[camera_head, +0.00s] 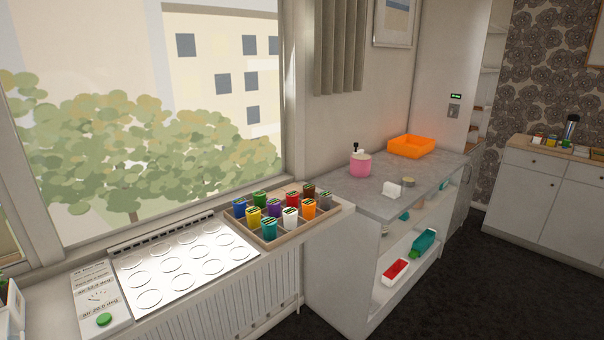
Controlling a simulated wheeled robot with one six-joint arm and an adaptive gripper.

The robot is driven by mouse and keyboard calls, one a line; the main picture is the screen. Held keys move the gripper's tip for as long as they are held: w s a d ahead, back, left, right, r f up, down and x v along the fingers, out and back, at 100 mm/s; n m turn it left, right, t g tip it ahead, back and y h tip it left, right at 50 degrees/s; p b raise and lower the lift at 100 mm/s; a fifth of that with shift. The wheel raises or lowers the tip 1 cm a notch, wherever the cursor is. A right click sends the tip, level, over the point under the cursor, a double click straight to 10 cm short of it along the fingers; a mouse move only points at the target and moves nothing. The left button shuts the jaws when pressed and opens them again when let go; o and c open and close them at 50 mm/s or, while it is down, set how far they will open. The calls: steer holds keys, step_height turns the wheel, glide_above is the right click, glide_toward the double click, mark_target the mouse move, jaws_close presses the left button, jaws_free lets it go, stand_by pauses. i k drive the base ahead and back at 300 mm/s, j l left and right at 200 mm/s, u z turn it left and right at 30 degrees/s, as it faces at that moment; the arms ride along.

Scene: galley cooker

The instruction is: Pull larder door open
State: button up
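No door that I can surely name as the larder door shows in the head view. A tall narrow recess with shelves (487,88) stands at the back right, and items sit on its lower shelves. Its front facing me is partly hidden by a pale upright panel (437,62). This panel carries a small green-lit display (456,96) and a grey plate (453,111) below it. I cannot tell whether the panel is a wall or a door. No handle on it is clear. My gripper is out of view.
A grey-topped counter (345,188) with open shelves runs towards the recess, bearing an orange tray (411,146) and a pink pot (360,165). A wooden tray (334,208) of coloured cups sits by the window. A white cabinet (530,190) stands right. Dark floor (455,285) is clear between.

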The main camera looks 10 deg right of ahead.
mark_target(468, 181)
steer(key=i+l+z, duration=0.2)
steer(key=i+z, duration=0.6)
steer(key=i, duration=0.15)
steer(key=i+z, duration=0.4)
steer(key=i+j+z, duration=0.25)
steer(key=i+z, duration=0.15)
steer(key=i, duration=0.15)
steer(key=i+l, duration=0.1)
steer(key=i, duration=0.5)
steer(key=i+l, duration=0.1)
steer(key=i, duration=0.45)
steer(key=i+l+u, duration=0.1)
steer(key=i, duration=0.5)
steer(key=i+l+u, duration=0.35)
steer(key=i, duration=0.25)
steer(key=i+l+u, duration=0.4)
steer(key=i+l, duration=0.1)
steer(key=l, duration=0.05)
